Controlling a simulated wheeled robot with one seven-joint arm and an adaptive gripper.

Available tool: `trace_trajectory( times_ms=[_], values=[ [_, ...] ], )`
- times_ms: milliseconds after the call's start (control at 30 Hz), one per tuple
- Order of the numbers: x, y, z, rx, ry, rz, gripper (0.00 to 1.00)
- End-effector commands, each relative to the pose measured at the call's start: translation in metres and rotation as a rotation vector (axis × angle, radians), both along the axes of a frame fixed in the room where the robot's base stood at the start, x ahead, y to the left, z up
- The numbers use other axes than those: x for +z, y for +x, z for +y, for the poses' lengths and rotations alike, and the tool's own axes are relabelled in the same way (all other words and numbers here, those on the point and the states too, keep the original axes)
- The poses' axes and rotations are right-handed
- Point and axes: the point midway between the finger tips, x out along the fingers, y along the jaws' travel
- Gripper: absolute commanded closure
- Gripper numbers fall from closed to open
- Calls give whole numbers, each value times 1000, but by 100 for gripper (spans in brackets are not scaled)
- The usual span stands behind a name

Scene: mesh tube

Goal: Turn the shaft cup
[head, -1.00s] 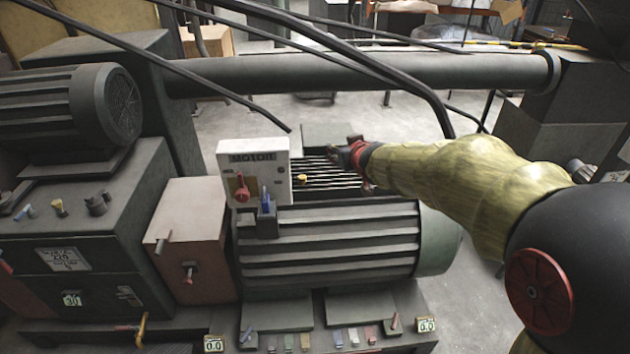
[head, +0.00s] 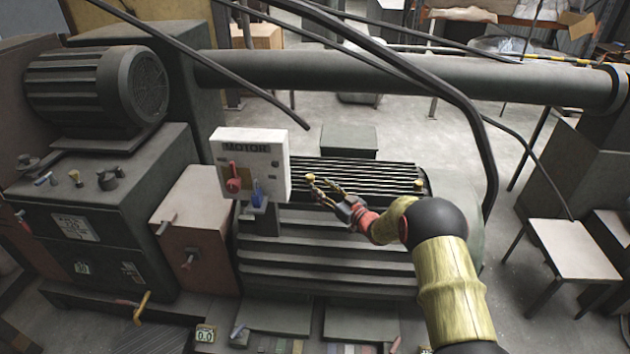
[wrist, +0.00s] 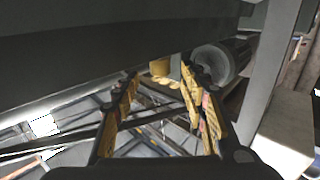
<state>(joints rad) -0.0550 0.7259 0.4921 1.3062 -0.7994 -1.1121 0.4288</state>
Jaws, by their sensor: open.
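A small brass cup (head: 310,179) stands on top of the big ribbed motor, right of the white MOTOR box. A second brass cup (head: 420,187) stands at the motor's right end. Nothing marks which one is the shaft cup. My gripper (head: 318,190) is open and empty, reaching left over the motor top with its fingertips close to the left cup. In the wrist view, a yellow cup (wrist: 159,68) shows between and beyond the spread fingertips (wrist: 160,77). I cannot tell whether a finger touches it.
The MOTOR box (head: 248,160) with red and blue switches stands just left of the gripper. Black cables hang overhead, and a thick pipe (head: 400,78) runs behind. A smaller motor (head: 95,90) and its control cabinet stand at left. Open floor lies behind.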

Motion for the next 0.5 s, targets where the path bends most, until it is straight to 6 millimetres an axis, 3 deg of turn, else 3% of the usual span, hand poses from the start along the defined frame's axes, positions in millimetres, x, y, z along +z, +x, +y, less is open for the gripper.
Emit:
trace_trajectory(
  times_ms=[500],
  values=[
    [-1, 49, 46, -1, -1, 0, 57]
  ],
)
